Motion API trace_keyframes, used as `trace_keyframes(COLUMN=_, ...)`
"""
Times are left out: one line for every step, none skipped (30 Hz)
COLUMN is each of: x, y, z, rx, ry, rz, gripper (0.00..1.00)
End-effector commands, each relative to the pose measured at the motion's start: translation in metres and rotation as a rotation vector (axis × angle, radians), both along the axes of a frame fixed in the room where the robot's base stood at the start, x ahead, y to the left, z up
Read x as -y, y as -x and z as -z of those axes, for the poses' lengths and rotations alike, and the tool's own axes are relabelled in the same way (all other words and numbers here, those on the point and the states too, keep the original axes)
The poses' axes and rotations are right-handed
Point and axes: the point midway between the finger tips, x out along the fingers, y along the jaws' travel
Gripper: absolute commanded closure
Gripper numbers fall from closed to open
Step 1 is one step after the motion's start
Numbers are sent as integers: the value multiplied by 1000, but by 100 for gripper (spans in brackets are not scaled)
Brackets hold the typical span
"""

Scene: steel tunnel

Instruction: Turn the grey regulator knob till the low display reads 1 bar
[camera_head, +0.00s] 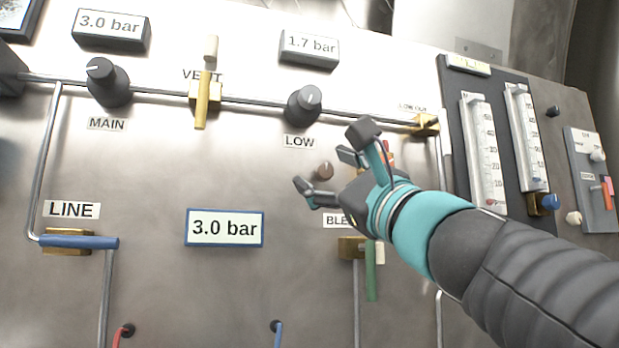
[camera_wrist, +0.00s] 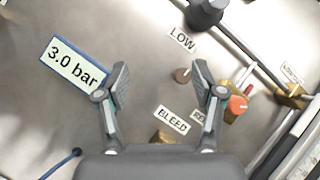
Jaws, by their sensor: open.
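The low display (camera_head: 309,48) at the top reads 1.7 bar. Under it, the dark grey regulator knob (camera_head: 304,105) sits on the pipe above the LOW label (camera_head: 300,142), its white pointer mark toward the top. In the wrist view the grey knob (camera_wrist: 207,12) is at the top edge, beyond my fingertips and partly cut off. My gripper (camera_head: 322,170) is open and empty, below and right of the grey knob and apart from it. In the wrist view a small brown knob (camera_wrist: 182,75) shows between the fingers of my gripper (camera_wrist: 160,67), nearer the right one.
The MAIN knob (camera_head: 109,84), yellow VENT handle (camera_head: 202,99) and blue LINE handle (camera_head: 80,241) are left. A blue-framed display (camera_head: 224,228) reads 3.0 bar. The green bleed handle (camera_head: 371,272) is below my gripper. An orange knob (camera_wrist: 238,104) sits close right of my right finger.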

Motion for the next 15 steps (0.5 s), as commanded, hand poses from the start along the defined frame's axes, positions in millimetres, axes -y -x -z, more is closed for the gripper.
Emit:
trace_keyframes(x=5, y=1, z=-12, rx=0, ry=-95, rz=-32, gripper=32)
trace_keyframes(x=9, y=3, z=-21, rx=0, ry=-150, rz=-53, gripper=32)
trace_keyframes(x=13, y=4, z=-31, rx=-2, ry=-215, rz=-77, gripper=32)
trace_keyframes(x=16, y=5, z=-37, rx=-4, ry=-257, rz=-94, gripper=32)
trace_keyframes(x=19, y=6, z=-42, rx=-5, ry=-294, rz=-110, gripper=32)
trace_keyframes(x=22, y=7, z=-49, rx=-8, ry=-336, rz=-130, gripper=32)
trace_keyframes(x=24, y=8, z=-52, rx=-9, ry=-363, rz=-141, gripper=32)
trace_keyframes(x=26, y=9, z=-56, rx=-9, ry=-385, rz=-152, gripper=32)
trace_keyframes(x=27, y=9, z=-59, rx=-11, ry=-408, rz=-162, gripper=32)
trace_keyframes(x=28, y=9, z=-61, rx=-12, ry=-420, rz=-169, gripper=32)
trace_keyframes(x=28, y=9, z=-63, rx=-13, ry=-428, rz=-173, gripper=32)
trace_keyframes(x=28, y=8, z=-66, rx=-13, ry=-436, rz=-177, gripper=32)
trace_keyframes(x=28, y=7, z=-68, rx=-14, ry=-439, rz=-179, gripper=32)
trace_keyframes(x=27, y=5, z=-70, rx=-14, ry=-440, rz=-179, gripper=32)
trace_keyframes(x=25, y=2, z=-74, rx=-14, ry=-440, rz=-179, gripper=32)
